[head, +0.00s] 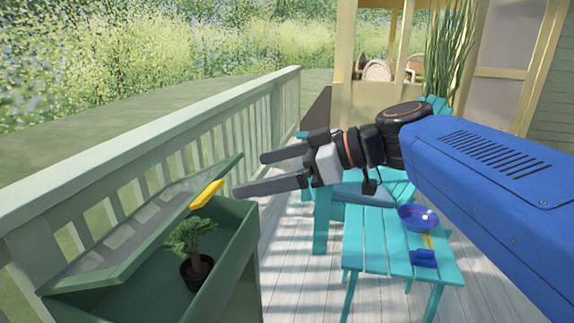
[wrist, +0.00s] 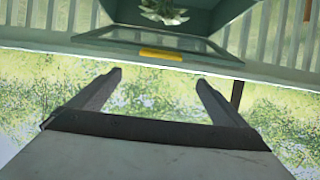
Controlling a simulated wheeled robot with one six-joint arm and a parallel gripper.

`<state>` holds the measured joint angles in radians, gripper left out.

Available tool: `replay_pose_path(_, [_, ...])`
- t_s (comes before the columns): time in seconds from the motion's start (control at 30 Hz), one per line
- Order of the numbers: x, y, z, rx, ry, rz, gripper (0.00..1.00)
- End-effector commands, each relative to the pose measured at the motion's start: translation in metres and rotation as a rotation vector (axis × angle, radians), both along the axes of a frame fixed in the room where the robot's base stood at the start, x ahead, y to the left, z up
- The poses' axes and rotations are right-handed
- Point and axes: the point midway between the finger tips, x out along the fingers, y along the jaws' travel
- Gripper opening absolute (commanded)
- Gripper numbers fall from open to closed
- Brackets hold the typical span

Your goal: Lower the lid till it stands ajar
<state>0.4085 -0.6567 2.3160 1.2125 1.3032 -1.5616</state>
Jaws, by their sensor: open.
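The lid (head: 150,222) is a green frame with several panes, hinged on a green box (head: 225,262). It stands partly raised, tilted over the box. A yellow handle (head: 206,194) sits on its edge; in the wrist view the handle (wrist: 160,54) lies beyond my fingertips, on the lid (wrist: 118,37). My gripper (head: 248,174) is open and empty, just right of the handle and apart from it. In the wrist view my gripper's two fingers (wrist: 158,76) are spread, with nothing between them.
A potted plant (head: 197,262) stands inside the box. A pale green railing (head: 190,135) runs behind it. A turquoise table (head: 380,246) with a blue bowl (head: 418,218) and a small blue item (head: 423,258) stands to the right. Deck floor between box and table is clear.

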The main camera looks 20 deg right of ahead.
Motion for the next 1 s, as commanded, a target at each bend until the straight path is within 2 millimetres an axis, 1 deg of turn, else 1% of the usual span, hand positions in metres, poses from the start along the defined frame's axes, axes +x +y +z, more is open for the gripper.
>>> replay_pose_path(0.6, [-0.021,-0.028,0.014,-0.002,-0.001,-0.004,0.97])
replay_pose_path(1.0, [-0.027,-0.033,0.016,-0.001,-0.001,0.0,0.97])
